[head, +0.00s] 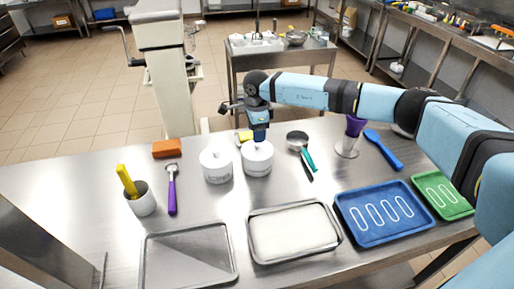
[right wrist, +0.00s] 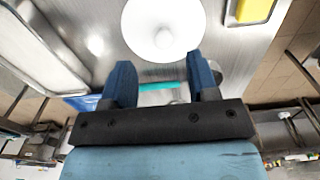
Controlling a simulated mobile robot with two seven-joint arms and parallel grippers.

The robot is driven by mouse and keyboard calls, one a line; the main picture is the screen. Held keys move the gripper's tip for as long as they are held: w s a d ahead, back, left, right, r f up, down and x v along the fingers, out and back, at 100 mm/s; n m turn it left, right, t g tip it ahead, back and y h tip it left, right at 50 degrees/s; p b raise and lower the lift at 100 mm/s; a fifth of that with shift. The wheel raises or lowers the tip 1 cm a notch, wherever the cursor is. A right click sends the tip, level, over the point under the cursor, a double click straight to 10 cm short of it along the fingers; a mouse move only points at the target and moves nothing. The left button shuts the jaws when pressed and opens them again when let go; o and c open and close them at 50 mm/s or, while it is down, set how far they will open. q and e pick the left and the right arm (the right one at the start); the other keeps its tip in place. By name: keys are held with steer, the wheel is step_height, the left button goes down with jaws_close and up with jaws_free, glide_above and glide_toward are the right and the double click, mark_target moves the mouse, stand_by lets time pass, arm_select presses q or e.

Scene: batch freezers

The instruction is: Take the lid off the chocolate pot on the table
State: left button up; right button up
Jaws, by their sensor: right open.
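Two white lidded pots stand side by side at the middle of the steel table, a left pot (head: 216,167) and a right pot (head: 257,160). Their labels are too small to read, so I cannot tell which holds chocolate. My right gripper (head: 260,137) is just above the right pot, its fingers pointing down. In the right wrist view, a round white lid (right wrist: 145,25) with a knob (right wrist: 163,38) lies beyond the open blue fingertips (right wrist: 162,75). Nothing is between the fingers. My left gripper is not in view.
An orange block (head: 166,148) and a cup with a yellow tool (head: 142,203) are left. Trays, including a blue tray (head: 345,204), line the front. A purple item (head: 355,126) stands right.

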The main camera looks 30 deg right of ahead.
mark_target(257, 147)
steer(key=f+p, duration=0.1)
steer(key=f, duration=0.1)
steer(key=f+p, duration=0.1)
steer(key=f, duration=0.2)
steer(key=shift+w+d, duration=0.15)
steer(key=shift+d, duration=0.05)
steer(key=shift+f, duration=0.2)
steer(key=c, duration=1)
steer(key=shift+r, duration=0.1)
